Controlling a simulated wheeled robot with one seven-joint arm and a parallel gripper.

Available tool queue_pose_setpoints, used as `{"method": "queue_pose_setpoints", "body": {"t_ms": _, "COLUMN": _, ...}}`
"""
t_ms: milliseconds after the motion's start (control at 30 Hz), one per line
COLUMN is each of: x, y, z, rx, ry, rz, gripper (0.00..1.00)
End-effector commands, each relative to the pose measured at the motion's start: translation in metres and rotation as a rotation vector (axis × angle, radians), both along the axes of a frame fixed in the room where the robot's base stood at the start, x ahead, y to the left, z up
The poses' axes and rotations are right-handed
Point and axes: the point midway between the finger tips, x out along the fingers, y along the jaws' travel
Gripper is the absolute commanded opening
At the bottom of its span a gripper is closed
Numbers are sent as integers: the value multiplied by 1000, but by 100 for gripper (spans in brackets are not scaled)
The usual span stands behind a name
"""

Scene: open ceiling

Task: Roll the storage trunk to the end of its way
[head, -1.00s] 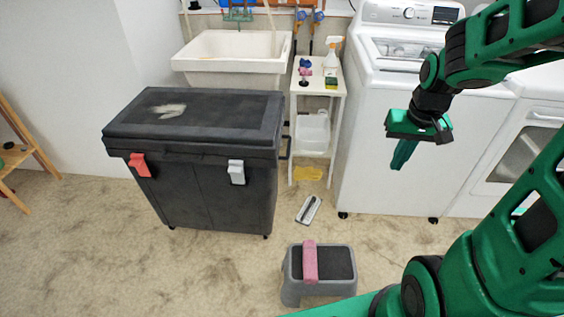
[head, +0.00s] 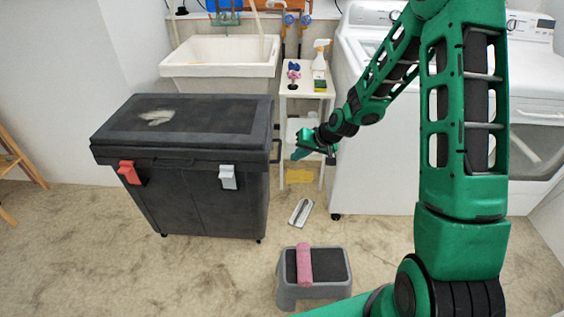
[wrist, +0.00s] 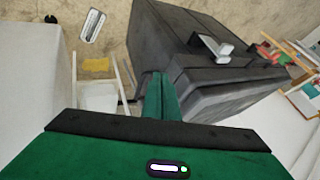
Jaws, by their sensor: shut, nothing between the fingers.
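The storage trunk (head: 185,165) is a black lidded box on small casters, on the floor at left centre in the head view. It has a red latch (head: 132,172) and a grey-white latch (head: 228,177) on its front, and a dark handle (head: 277,150) on its right end. In the wrist view the trunk (wrist: 180,45) fills the upper middle. My gripper (head: 297,156) is shut and empty, just right of the trunk's handle end. Its fingers also show in the wrist view (wrist: 159,80), pointing at the trunk's edge. I cannot tell whether they touch it.
A white shelf stand (head: 308,86) stands behind my gripper, beside a sink (head: 220,55). A washing machine (head: 372,150) is at right. A grey step stool (head: 342,275) with a pink roll (head: 304,265) sits in front.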

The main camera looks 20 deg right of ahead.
Motion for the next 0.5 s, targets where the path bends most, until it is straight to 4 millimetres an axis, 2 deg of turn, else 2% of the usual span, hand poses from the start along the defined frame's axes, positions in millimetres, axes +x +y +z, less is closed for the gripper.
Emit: {"method": "queue_pose_setpoints", "body": {"t_ms": 500, "x": 39, "y": 27, "z": -64, "rx": -1, "ry": 2, "rz": 3, "gripper": 0}}
